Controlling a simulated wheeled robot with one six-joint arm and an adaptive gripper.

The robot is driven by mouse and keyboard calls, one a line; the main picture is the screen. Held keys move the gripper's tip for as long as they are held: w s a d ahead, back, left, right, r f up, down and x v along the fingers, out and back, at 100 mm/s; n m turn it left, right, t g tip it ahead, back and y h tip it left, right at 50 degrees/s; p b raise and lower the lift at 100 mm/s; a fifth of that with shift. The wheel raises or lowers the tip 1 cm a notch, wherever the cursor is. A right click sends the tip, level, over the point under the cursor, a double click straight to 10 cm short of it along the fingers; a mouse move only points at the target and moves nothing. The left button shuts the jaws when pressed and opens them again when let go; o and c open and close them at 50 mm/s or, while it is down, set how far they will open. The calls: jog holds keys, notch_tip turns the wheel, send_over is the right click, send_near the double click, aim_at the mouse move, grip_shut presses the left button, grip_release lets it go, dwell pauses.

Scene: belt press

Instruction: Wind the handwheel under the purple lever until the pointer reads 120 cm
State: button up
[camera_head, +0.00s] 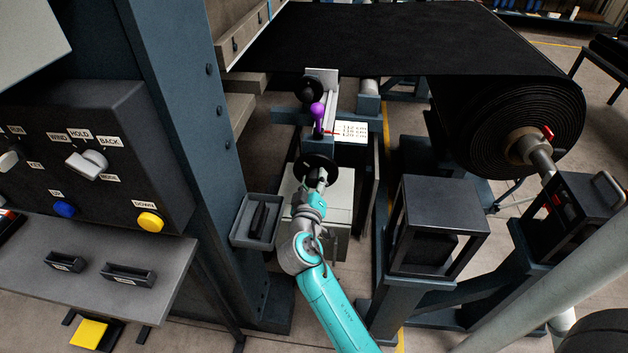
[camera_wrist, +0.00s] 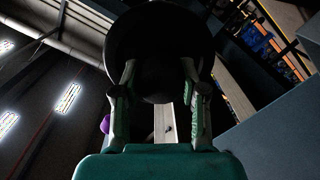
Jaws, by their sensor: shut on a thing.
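The black handwheel (camera_head: 309,165) is on the front of the machine, below the purple lever (camera_head: 317,112). It fills the top middle of the wrist view as a dark disc (camera_wrist: 160,35). My gripper (camera_head: 318,178) reaches it from the front and is shut on it; in the wrist view the fingers (camera_wrist: 160,72) lie on either side of its dark middle. The purple knob also shows left of the fingers (camera_wrist: 105,124). A white scale plate (camera_head: 353,132) with cm marks stands right of the lever. A red pointer (camera_head: 332,132) is at its left edge; its exact reading is too small to tell.
Another black round wheel (camera_head: 311,88) sits above the lever. A grey tray (camera_head: 250,222) holding a dark object is left of my arm. A blue column (camera_head: 170,100) and control box (camera_head: 90,160) are further left. A dark boxy frame (camera_head: 440,205) stands right.

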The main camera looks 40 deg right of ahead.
jog(key=o, duration=1.1)
jog(key=shift+f, duration=0.1)
jog(key=shift+o, duration=0.2)
jog(key=v, duration=1.2)
